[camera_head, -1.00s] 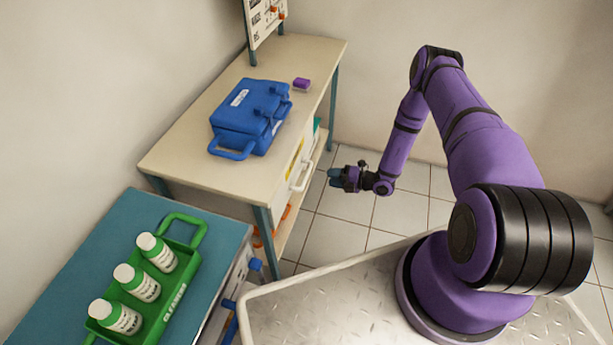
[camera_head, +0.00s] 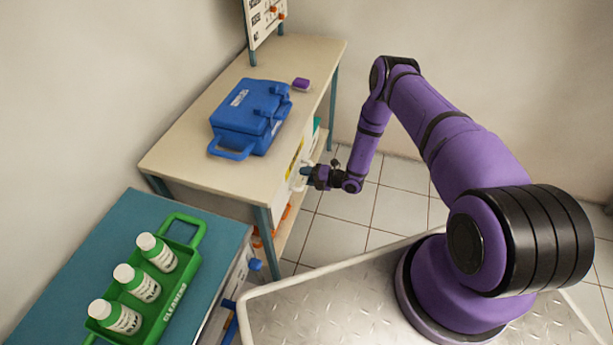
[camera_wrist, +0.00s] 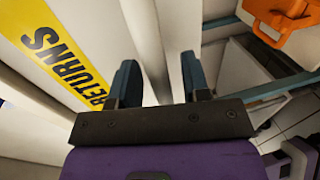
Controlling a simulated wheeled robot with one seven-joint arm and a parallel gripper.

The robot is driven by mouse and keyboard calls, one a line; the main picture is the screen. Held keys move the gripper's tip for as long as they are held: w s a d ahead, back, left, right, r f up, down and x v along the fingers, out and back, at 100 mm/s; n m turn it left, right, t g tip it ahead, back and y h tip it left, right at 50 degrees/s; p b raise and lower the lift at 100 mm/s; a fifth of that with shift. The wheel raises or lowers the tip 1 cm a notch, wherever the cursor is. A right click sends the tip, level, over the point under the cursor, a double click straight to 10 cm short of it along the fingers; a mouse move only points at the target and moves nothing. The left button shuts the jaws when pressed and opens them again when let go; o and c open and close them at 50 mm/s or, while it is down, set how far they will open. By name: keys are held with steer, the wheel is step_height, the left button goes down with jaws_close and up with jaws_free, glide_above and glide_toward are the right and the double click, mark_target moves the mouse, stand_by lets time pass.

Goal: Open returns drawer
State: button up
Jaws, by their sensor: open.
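The returns drawer is under the beige table's top. Its white front (camera_wrist: 98,28) carries a yellow label reading RETURNS (camera_wrist: 68,58) in the wrist view. Its white bar handle (camera_wrist: 147,45) runs between my two fingers in the wrist view; in the head view the handle (camera_head: 296,178) is partly hidden by my gripper. My gripper (camera_head: 306,172) is open at the drawer front, with one finger on each side of the handle (camera_wrist: 157,82). I cannot tell whether the fingers touch it. The drawer looks shut.
A blue case (camera_head: 245,118) and a small purple item (camera_head: 301,84) sit on the beige table (camera_head: 190,150). A green carrier with white bottles (camera_head: 178,290) stands on the teal-topped unit (camera_head: 120,220). An orange item (camera_wrist: 285,25) is on a lower shelf. Tiled floor (camera_head: 400,205) right of the table is clear.

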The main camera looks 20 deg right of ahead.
jaws_close()
steer(key=f+v, duration=0.2)
steer(key=v, duration=1.1)
steer(key=d+f+v, duration=0.1)
steer(key=f+v, duration=0.2)
steer(key=v, duration=0.9)
steer(key=shift+s+d, duration=0.3)
steer(key=shift+s, duration=0.3)
steer(key=shift+f, duration=0.15)
jaws_free()
steer(key=shift+d, duration=0.1)
steer(key=v, duration=1)
steer(key=shift+s+d, duration=0.2)
steer(key=shift+d, duration=0.05)
